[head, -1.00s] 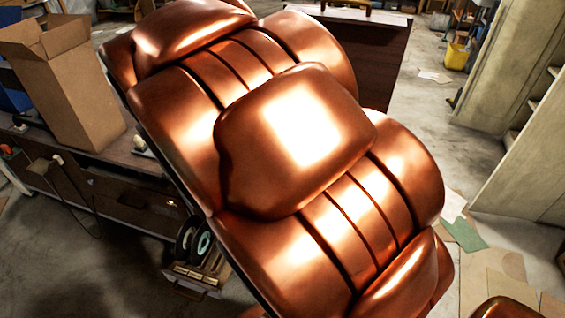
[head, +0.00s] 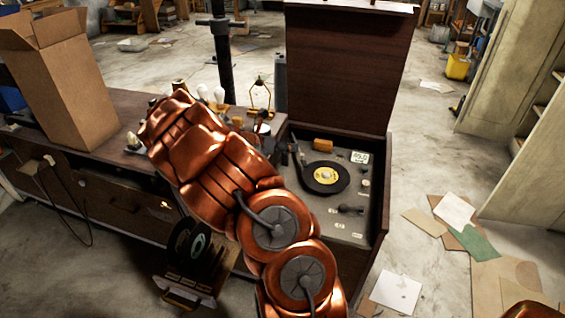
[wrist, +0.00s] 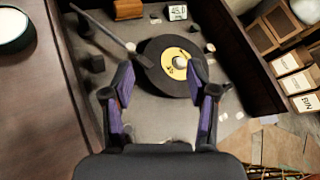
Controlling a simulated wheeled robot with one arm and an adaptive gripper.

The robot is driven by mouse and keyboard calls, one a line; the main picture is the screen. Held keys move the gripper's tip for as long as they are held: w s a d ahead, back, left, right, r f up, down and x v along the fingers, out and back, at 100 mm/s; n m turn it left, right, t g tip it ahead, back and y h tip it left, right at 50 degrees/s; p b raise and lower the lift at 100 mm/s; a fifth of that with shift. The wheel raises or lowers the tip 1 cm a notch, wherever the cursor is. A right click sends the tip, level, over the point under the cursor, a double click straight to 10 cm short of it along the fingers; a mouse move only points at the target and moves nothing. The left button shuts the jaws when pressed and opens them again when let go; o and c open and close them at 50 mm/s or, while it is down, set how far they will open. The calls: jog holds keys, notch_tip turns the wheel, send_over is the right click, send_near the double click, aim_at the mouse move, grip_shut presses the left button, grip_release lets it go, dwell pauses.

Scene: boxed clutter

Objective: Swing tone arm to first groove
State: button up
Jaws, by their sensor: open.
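The record player (head: 350,217) stands with its lid up, right of my arm in the head view. A black record with a yellow label (head: 326,177) lies on its deck; it also shows in the wrist view (wrist: 160,76). The grey tone arm (wrist: 106,29) runs from the upper left of the wrist view to the record's left edge. I cannot tell whether its tip touches the record. My gripper (wrist: 164,82) is open and empty, its fingers spread above the record's near part, the left fingertip close to the tone arm's tip. In the head view I cannot make out the gripper clearly.
The raised lid (head: 345,70) stands behind the deck. A low cabinet (head: 100,205) with a cardboard box (head: 62,90) and bulbs stands to the left. A small orange block (wrist: 128,9) and a display (wrist: 177,12) sit at the deck's back. Papers (head: 397,292) lie on the floor at right.

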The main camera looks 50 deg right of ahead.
aim_at(301, 155)
jog(key=w+d+f+n+t+b, duration=0.1)
jog(key=w+d+f+n, duration=0.25)
jog(key=f, duration=0.35)
jog(key=shift+n, duration=0.35)
jog(key=shift+s+f+b+x, duration=0.15)
jog(key=shift+b+x, duration=1.5)
jog(key=shift+x, duration=0.85)
jog(key=shift+s+f+b+x, duration=0.1)
jog(key=shift+b+x, duration=1.5)
jog(key=shift+x, duration=0.9)
jog(key=shift+c, duration=0.3)
jog(key=shift+a+r, duration=0.1)
jog(key=shift+r, duration=0.05)
grip_shut()
